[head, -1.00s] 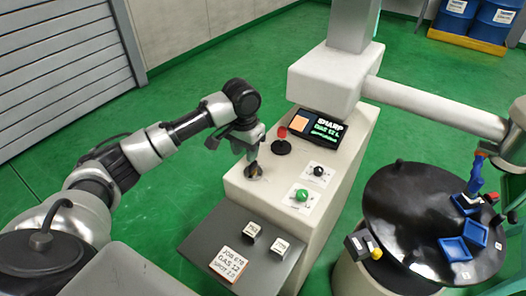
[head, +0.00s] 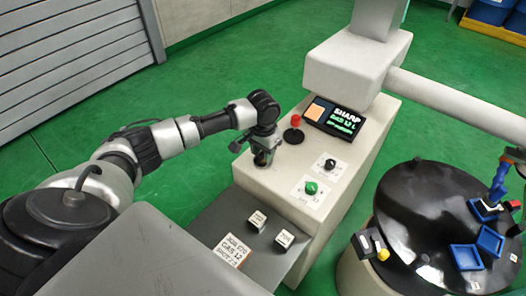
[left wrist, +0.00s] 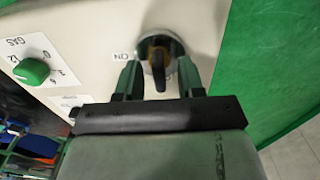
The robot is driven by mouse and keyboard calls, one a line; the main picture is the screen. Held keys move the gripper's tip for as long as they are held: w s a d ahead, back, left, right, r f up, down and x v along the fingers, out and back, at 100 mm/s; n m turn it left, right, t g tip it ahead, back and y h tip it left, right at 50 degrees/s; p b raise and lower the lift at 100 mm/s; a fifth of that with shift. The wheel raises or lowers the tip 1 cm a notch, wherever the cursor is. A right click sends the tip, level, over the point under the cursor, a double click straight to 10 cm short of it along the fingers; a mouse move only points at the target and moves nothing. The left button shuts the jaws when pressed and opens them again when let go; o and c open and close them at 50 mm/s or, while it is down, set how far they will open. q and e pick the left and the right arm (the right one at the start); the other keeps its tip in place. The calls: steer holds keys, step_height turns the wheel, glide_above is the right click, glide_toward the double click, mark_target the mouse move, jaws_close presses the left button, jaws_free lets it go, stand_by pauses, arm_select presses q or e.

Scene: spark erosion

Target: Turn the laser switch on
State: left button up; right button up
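The laser switch (left wrist: 158,62) is a dark upright key-like knob on a round metal plate, with the letters ON printed to its left in the left wrist view. My left gripper (left wrist: 158,82) is open, with one finger on each side of the knob. I see gaps between fingers and knob; contact is not clear. In the head view my left gripper (head: 262,158) is over the left side of the white machine top (head: 345,165) and mostly hides the switch. My right gripper is not clearly visible.
A red button (head: 296,121) and a lit display (head: 334,117) sit behind the switch. A black knob (head: 330,164) and green gas knob (head: 311,188) are to its right. A grey shelf (head: 215,215) holds labelled blocks. A black round table (head: 405,215) stands right.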

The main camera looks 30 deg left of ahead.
arm_select(q)
steer(key=shift+f, duration=0.2)
jaws_close()
